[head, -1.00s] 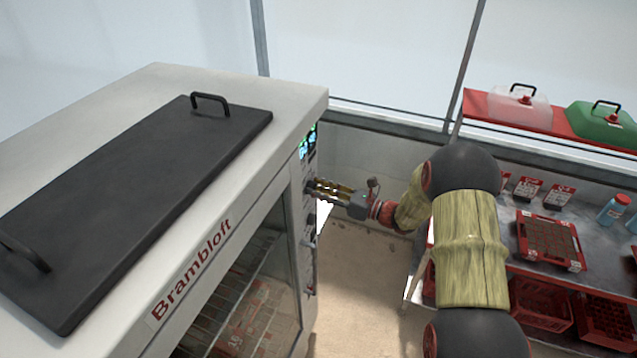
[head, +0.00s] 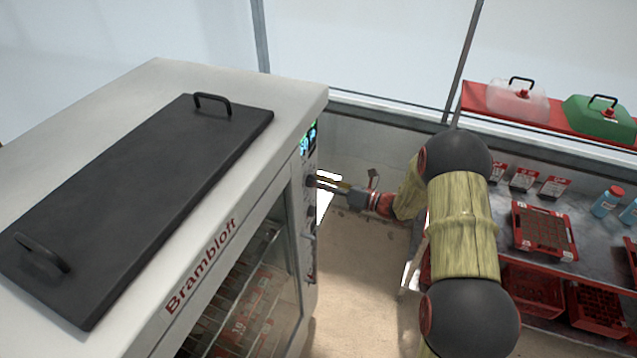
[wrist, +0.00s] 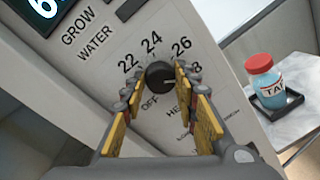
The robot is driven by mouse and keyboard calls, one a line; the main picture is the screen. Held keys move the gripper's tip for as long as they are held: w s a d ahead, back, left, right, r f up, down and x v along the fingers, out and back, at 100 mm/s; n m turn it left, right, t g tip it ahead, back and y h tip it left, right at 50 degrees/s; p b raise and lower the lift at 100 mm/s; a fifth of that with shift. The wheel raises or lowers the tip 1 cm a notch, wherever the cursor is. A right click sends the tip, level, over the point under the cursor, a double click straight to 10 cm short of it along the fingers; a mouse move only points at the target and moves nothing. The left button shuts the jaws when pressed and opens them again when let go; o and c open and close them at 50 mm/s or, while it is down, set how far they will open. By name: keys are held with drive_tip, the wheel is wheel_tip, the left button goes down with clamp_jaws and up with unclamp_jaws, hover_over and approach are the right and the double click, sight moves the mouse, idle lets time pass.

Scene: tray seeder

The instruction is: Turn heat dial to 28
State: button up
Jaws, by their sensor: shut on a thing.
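The heat dial (wrist: 159,76) is a black round knob on the grey panel of the Brambloft cabinet (head: 200,268). Around it in the wrist view are the printed marks OFF, 22, 24, 26 and a partly hidden number ending in 8. My gripper (wrist: 157,84) is shut on the knob, with a yellow-padded finger on each side. In the head view my gripper (head: 318,181) reaches the cabinet's control panel from the right. I cannot clearly tell which number the knob's pointer faces.
More knobs (head: 310,212) sit below on the same panel. A lit display (wrist: 43,10) is above. A steel bench (head: 490,215) with a red seed tray (head: 545,255) and bottles stands to the right. Bare floor (head: 360,280) lies between cabinet and bench.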

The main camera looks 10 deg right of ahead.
drive_tip(key=shift+f, duration=0.2)
drive_tip(key=o, duration=1.2)
drive_tip(key=shift+r, duration=0.15)
drive_tip(key=v, duration=1.2)
